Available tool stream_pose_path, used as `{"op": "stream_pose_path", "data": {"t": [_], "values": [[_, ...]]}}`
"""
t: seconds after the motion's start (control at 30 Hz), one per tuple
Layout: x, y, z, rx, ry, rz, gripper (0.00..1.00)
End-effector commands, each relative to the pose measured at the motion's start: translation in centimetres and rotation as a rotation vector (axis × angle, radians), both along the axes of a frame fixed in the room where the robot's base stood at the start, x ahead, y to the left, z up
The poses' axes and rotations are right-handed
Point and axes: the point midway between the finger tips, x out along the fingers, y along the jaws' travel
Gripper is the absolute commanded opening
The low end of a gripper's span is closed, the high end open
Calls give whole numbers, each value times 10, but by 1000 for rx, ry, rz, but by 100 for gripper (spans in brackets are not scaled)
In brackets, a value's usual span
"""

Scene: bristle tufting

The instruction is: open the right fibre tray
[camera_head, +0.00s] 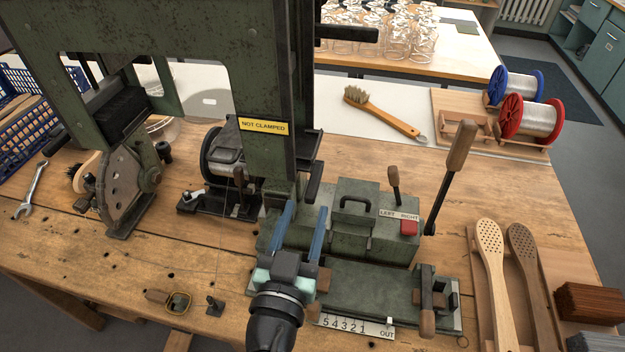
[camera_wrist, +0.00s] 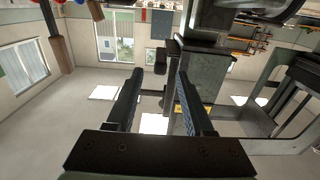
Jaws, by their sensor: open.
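A green metal box (camera_head: 350,222) on the bench machine carries a black loop handle (camera_head: 354,203), a small wood-knobbed lever (camera_head: 393,180), a "LEFT RIGHT" label (camera_head: 398,215) and a red block (camera_head: 409,228). I cannot tell for sure which part is the right fibre tray; no tray is seen standing open. My gripper (camera_head: 308,212) is open and empty, its two blue-padded fingers apart, just left of the box in the head view. In the wrist view nothing lies between the fingers (camera_wrist: 160,78).
A tall wood-handled lever (camera_head: 451,175) rises right of the box. A green upright bears a "NOT CLAMPED" sign (camera_head: 263,127) close left. A plate with wooden knobs (camera_head: 427,300) lies in front. Perforated brush blanks (camera_head: 490,250) and brown bristles (camera_head: 588,302) are at right.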

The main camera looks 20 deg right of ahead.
Motion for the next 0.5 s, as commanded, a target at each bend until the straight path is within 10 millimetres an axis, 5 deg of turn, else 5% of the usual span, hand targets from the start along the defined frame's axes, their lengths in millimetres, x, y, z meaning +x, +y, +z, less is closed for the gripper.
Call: {"op": "stream_pose_path", "data": {"t": [0.2, 0.5], "values": [[34, -24, 3, -1, -1, -2, 52], [52, -36, 0, 1, -1, 0, 52]]}}
